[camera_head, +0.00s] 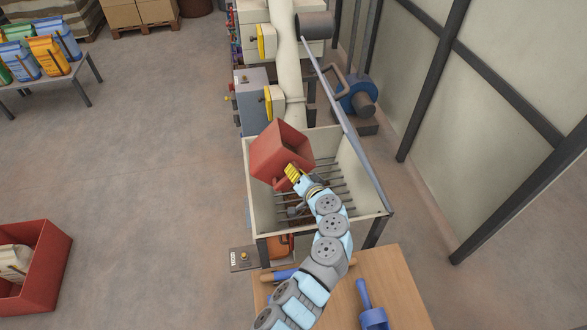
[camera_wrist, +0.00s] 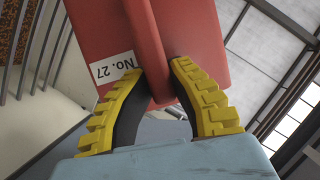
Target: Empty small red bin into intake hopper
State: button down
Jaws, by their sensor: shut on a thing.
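The small red bin (camera_head: 274,149) is held up over the intake hopper (camera_head: 263,211) and is tilted, with its open side turned to the right in the head view. My gripper (camera_head: 294,175) is shut on the bin. In the wrist view, the yellow-padded fingers (camera_wrist: 160,98) close on a red upright part of the bin (camera_wrist: 188,40), beside a label reading "No. 27". The hopper is a cream, open-topped box with grey bars across its inside. No contents show in the visible part of the bin, though its inside is partly hidden.
A wooden table (camera_head: 395,285) with a blue scoop (camera_head: 373,316) stands in front of the hopper. A larger red bin (camera_head: 52,265) with a sack is on the floor at left. A grey diagonal pole (camera_head: 345,120) runs along the hopper's right side. The floor at left is mostly clear.

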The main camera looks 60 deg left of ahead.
aim_at(309, 171)
jog(key=shift+w+d+f+m+g+y, duration=0.1)
jog(key=shift+w+f+m+g+y, duration=0.4)
jog(key=shift+m, duration=0.4)
jog(key=w+f+m+y+b, duration=0.1)
jog(key=m+b, duration=0.2)
jog(key=b, duration=0.1)
jog(key=w+d+f+m+y+b, duration=0.1)
jog(key=w+m+b, duration=0.1)
jog(key=b, duration=0.3)
jog(key=w+f+m+y+b, duration=0.1)
jog(key=w+m+b, duration=0.1)
jog(key=m+b, duration=0.1)
jog(key=shift+w+d+f+m+g+b, duration=0.2)
jog(key=shift+f+m+g+b, duration=0.15)
jog(key=shift+b, duration=0.55)
jog(key=w+m+b, duration=0.1)
jog(key=b, duration=0.1)
jog(key=w+m+y+b, duration=0.1)
jog(key=m+b, duration=0.1)
jog(key=shift+d, duration=0.25)
jog(key=shift+w+d+r+m+t+y+b, duration=0.1)
jog(key=shift+w+m+t+y+b, duration=0.4)
jog(key=shift+m+b, duration=0.4)
